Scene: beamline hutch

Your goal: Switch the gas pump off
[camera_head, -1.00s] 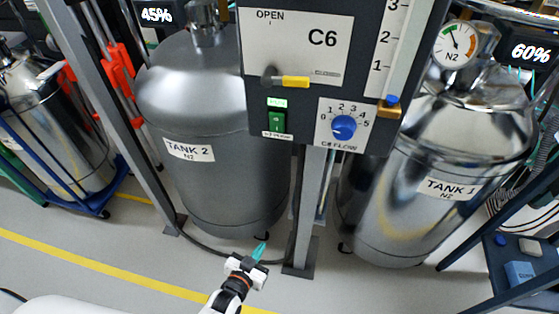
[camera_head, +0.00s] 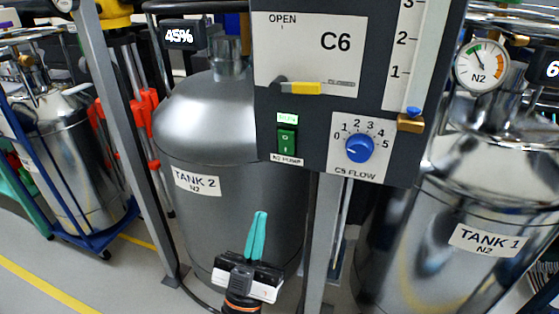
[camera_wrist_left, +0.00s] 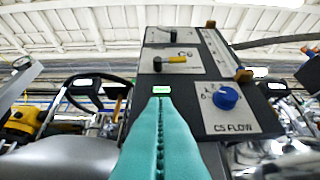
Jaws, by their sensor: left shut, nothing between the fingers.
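The gas pump switch (camera_head: 287,141) is a green rocker on the dark C6 panel (camera_head: 302,183), above an "N2 PUMP" label and below a lit green indicator (camera_head: 287,118). My left gripper (camera_head: 258,235) is shut and empty, its teal fingers pointing up below the panel, in front of the TANK 2 cylinder. In the left wrist view the closed fingers (camera_wrist_left: 160,135) point toward the panel. They hide the switch there, and the lit indicator (camera_wrist_left: 161,90) shows just above their tips. I see a gap between fingertips and switch in the head view. My right gripper is not in view.
The blue C5 FLOW knob (camera_head: 360,148) is right of the switch, and a yellow-handled valve lever (camera_head: 306,88) is above it. TANK 2 (camera_head: 200,215) stands behind the panel at left, TANK 1 (camera_head: 450,200) at right. A grey post (camera_head: 325,230) supports the panel.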

